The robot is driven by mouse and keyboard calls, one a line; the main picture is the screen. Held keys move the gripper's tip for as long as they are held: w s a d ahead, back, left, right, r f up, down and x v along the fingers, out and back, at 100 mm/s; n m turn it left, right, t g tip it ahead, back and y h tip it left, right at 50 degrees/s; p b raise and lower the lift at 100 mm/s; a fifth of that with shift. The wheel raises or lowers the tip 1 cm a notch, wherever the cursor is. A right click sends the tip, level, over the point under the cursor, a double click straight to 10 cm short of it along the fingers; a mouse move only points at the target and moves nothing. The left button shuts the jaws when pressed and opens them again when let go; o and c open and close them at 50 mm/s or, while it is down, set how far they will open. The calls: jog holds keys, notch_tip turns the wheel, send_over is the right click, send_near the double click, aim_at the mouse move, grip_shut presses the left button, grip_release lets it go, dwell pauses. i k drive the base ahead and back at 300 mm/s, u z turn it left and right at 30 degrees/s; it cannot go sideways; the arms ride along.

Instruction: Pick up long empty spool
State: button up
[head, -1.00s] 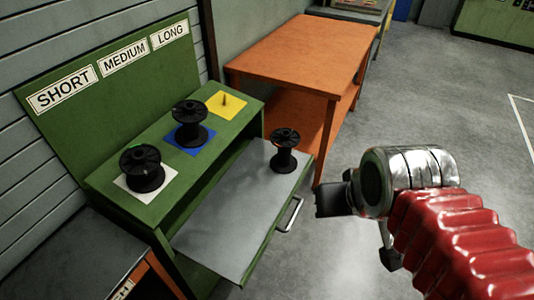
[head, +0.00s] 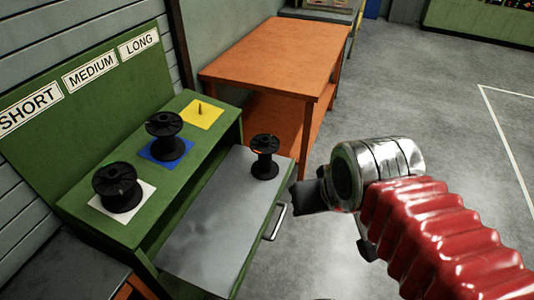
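A black spool (head: 265,157) stands upright on the grey surface of the pulled-out drawer (head: 205,225), near its far right corner. It looks narrower than the two spools on the green bench. My gripper (head: 310,195) is to the right of and a little below this spool in the head view, apart from it. Only part of one dark finger shows clearly, and my wrist hides the rest, so its opening cannot be judged. The yellow square (head: 201,114) under the LONG label (head: 138,44) holds a small peg and no spool.
On the green bench (head: 125,225), one black spool (head: 117,187) stands on a white square and another (head: 165,136) on a blue square. The drawer handle (head: 275,222) sticks out at right. An orange table (head: 275,60) stands behind. The floor at right is clear.

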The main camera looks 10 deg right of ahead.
aim_at(265, 145)
jog(key=i, duration=0.9)
jog(key=u, duration=0.05)
